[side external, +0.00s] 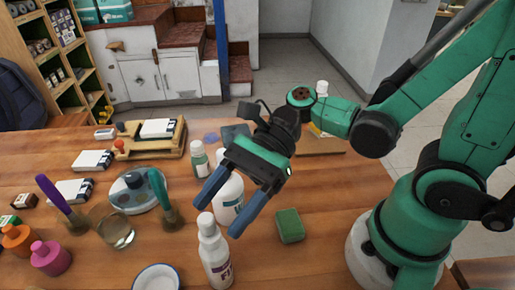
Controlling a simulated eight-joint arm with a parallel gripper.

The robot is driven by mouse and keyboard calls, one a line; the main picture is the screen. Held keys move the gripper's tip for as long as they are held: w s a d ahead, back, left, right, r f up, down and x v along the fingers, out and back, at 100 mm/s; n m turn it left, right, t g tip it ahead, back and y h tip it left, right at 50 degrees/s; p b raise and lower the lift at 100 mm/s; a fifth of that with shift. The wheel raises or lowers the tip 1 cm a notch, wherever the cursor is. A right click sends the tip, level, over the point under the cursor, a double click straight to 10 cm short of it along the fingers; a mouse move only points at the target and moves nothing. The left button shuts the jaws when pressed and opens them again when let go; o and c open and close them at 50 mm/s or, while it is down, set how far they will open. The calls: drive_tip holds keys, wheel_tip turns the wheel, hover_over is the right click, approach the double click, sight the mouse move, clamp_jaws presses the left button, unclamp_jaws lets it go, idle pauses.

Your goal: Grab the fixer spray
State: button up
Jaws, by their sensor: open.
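A white bottle (216,258) with a white cap and dark red lettering stands upright at the table's front; the lettering is too small to read. A second, wider white bottle (229,193) stands behind it, partly hidden by my gripper's fingers. I cannot tell which of them is the fixer spray. My gripper (217,220) points down and toward the front left, its blue fingers spread and nothing seen held. In the picture its fingertips lie just above and beside the front bottle's cap; I cannot tell whether they touch.
A green sponge (290,225) lies right of the bottles. A small green-labelled bottle (199,161) stands behind. A glass jar (116,229), brushes, paint bottles (50,257) and a white bowl (157,278) crowd the left and front. A wooden tray (145,147) is at the back.

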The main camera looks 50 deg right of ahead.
sight(209, 227)
drive_tip(key=shift+x, duration=1.7)
clamp_jaws()
